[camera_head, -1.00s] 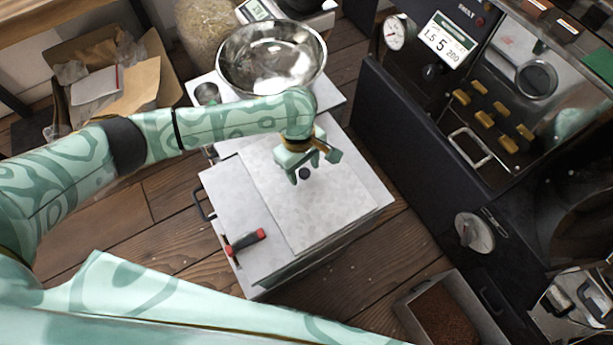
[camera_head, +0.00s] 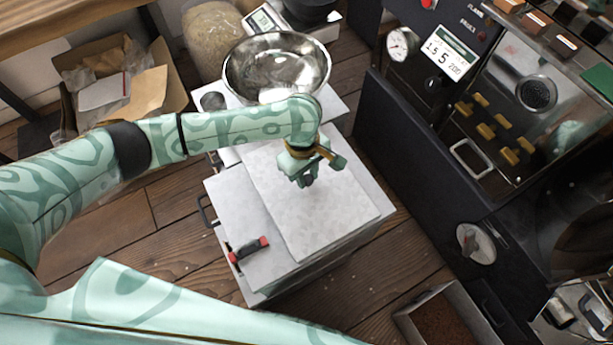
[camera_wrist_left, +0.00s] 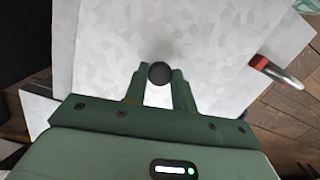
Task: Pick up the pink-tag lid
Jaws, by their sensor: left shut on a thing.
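A pale grey flat lid (camera_head: 318,222) with a mottled surface lies over the white cabinet or bin below it. It also fills most of the left wrist view (camera_wrist_left: 215,40). No pink tag shows on it. Its round dark knob (camera_wrist_left: 160,72) sits between my left fingertips in the left wrist view. My left gripper (camera_head: 305,180) points down at the lid and is shut on the knob; in the left wrist view the fingers (camera_wrist_left: 160,80) touch it from both sides. I cannot tell whether the lid is raised. My right gripper is not in view.
A red and black handled item (camera_head: 248,249) lies on the white top beside the lid. A steel bowl (camera_head: 275,65) stands behind. The dark roaster (camera_head: 400,160) rises close on the right. A tray of brown beans (camera_head: 445,318) is at lower right. An open cardboard box (camera_head: 150,85) stands left.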

